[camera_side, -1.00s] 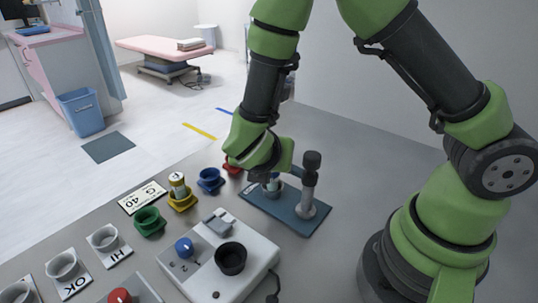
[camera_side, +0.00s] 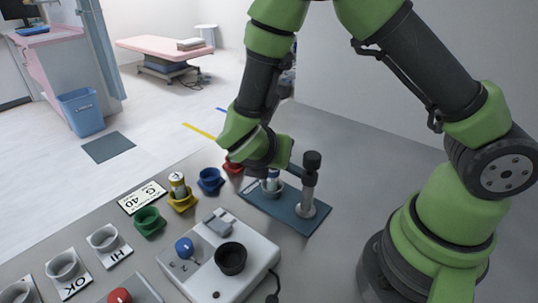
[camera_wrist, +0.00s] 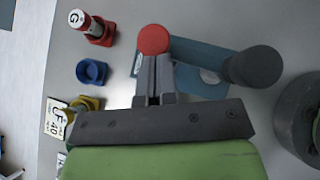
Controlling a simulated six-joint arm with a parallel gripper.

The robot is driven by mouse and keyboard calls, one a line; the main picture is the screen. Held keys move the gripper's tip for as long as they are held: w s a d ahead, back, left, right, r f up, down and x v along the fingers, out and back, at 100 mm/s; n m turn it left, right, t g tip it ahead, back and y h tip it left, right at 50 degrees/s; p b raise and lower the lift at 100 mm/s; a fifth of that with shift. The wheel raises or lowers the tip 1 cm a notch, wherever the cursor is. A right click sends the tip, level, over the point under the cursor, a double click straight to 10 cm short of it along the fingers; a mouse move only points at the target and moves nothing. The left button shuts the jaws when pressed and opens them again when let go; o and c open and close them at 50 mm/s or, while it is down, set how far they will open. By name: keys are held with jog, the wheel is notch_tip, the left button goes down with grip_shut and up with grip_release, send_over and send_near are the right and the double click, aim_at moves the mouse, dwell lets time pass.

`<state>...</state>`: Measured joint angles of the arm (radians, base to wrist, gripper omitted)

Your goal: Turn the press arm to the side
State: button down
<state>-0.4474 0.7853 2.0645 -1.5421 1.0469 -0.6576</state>
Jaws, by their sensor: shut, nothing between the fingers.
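The press stands on a blue base plate (camera_side: 308,218) with a grey column (camera_side: 308,195) and a dark round cap (camera_side: 312,160). Its blue-grey arm (camera_side: 295,172) reaches left from the column, partly hidden behind my gripper. In the wrist view, the press arm (camera_wrist: 212,57) runs from the dark cap (camera_wrist: 256,68) to a red round knob (camera_wrist: 153,39). My gripper (camera_wrist: 153,62) is shut and empty, its fingertips right by the knob; I cannot tell whether they touch. A grey cup (camera_side: 271,187) with a small vial sits on the plate under the press arm.
Left of the press stand a blue cup (camera_side: 210,180), a yellow holder (camera_side: 182,200) with a vial and a green cup (camera_side: 149,220). A red holder (camera_wrist: 100,32) carries a vial marked G. A white device (camera_side: 205,275) stands in front.

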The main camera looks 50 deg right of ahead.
jog(key=shift+d, duration=0.1)
jog(key=m+g, duration=0.1)
jog(key=d+m+g, duration=0.2)
jog(key=shift+w+d+m+h, duration=0.15)
jog(key=shift+w+m+h, duration=0.15)
jog(key=shift+m, duration=0.1)
jog(key=s+d+m+g+y, duration=0.3)
jog(key=d+m+g, duration=0.3)
jog(key=m, duration=0.5)
jog(key=shift+d+g+y, duration=0.3)
jog(key=shift+d+g, duration=0.1)
jog(key=shift+g, duration=0.7)
